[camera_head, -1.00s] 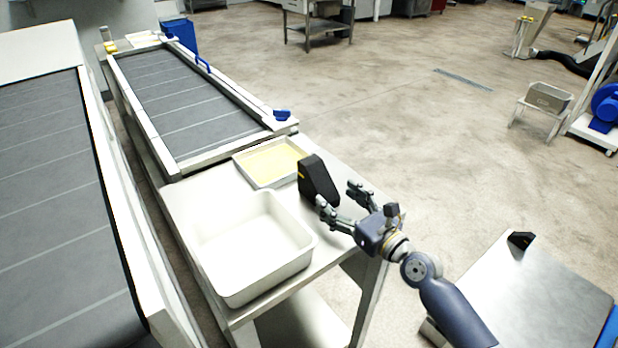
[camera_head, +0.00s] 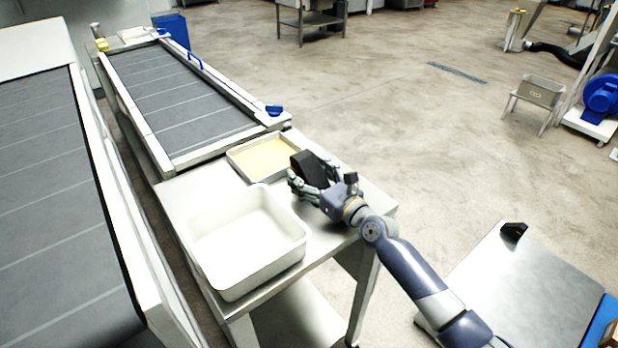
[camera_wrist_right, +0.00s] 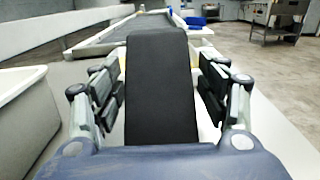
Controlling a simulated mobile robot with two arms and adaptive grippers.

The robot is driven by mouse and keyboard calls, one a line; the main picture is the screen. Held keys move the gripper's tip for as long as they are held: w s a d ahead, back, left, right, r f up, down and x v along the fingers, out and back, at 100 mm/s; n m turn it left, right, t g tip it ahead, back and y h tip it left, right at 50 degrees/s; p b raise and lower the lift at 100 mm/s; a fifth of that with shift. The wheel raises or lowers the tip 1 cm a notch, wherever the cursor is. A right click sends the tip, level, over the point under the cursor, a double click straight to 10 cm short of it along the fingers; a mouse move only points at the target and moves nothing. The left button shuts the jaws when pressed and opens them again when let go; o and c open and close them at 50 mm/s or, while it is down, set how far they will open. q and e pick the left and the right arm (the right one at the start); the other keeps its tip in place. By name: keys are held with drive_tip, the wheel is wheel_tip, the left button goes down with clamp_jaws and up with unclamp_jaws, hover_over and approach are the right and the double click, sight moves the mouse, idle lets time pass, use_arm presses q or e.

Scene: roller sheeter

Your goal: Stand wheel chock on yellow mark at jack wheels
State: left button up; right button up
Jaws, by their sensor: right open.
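The black wheel chock (camera_head: 303,166) stands on the steel side table, beside the shallow tray with yellow contents. In the right wrist view the chock (camera_wrist_right: 158,90) fills the middle, with its dark sloped face toward the camera. My right gripper (camera_head: 309,183) is open around it, one finger on each side. In the wrist view a narrow gap shows on the right (camera_wrist_right: 160,100); finger contact cannot be told on the left. A second black chock (camera_head: 514,230) lies on the low steel platform at right. My left gripper is not in view. No yellow floor mark can be made out.
A deep white tub (camera_head: 250,275) stands on the side table (camera_head: 190,194), left of the gripper. The shallow tray (camera_head: 232,157) is behind it. Sheeter conveyors (camera_head: 180,100) run along the left. The low platform (camera_head: 520,285) is at right, with open floor beyond.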

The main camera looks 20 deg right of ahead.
drive_tip(key=shift+s, duration=0.1)
drive_tip(key=c, duration=1.5)
drive_tip(key=shift+r, duration=0.15)
